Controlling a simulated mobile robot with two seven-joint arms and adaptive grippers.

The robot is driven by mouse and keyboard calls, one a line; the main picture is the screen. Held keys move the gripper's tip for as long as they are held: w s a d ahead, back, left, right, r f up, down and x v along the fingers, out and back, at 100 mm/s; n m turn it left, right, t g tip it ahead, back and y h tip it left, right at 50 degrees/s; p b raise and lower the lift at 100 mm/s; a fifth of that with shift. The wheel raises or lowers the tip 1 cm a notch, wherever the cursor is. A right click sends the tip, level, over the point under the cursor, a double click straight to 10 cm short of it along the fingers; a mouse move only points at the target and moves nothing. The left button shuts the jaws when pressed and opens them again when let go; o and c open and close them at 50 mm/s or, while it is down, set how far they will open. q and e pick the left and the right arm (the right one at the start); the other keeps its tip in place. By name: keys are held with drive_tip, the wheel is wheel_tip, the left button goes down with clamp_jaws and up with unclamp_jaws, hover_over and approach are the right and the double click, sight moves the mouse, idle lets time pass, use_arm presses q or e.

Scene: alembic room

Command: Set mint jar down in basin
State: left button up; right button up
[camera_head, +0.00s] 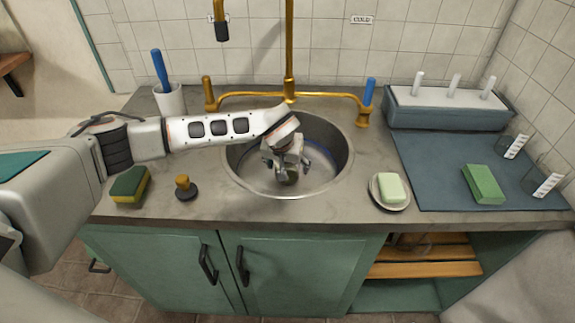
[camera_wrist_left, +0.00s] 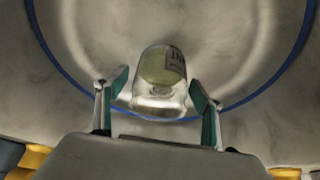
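The mint jar (camera_wrist_left: 160,82) is a small clear glass jar with pale green contents and a label with dark lettering. It is in the round metal basin (camera_head: 240,170), in the middle of the counter; little of it (camera_head: 291,176) shows in the head view. My left gripper (camera_head: 292,172) reaches down into the basin from above. In the left wrist view its two fingers (camera_wrist_left: 160,88) stand apart on either side of the jar, with narrow gaps beside the glass. The jar appears to rest on the basin floor. My right gripper is not in view.
A brass tap (camera_head: 289,60) rises behind the basin. A sponge (camera_head: 130,185) and a brass-knobbed stopper (camera_head: 185,187) lie left of it. A soap dish (camera_head: 403,202) and a blue mat (camera_head: 430,165) with a green block (camera_head: 484,184) lie right. A cup with a blue-handled brush (camera_head: 170,100) stands back left.

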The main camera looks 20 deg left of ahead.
use_arm(q)
drive_tip(key=shift+s+r, duration=0.1)
drive_tip(key=shift+r, duration=0.4)
drive_tip(key=p+v, duration=0.1)
drive_tip(key=v, duration=1)
drive_tip(key=shift+s+p, duration=0.15)
drive_tip(key=shift+p, duration=0.15)
drive_tip(key=shift+r, duration=0.15)
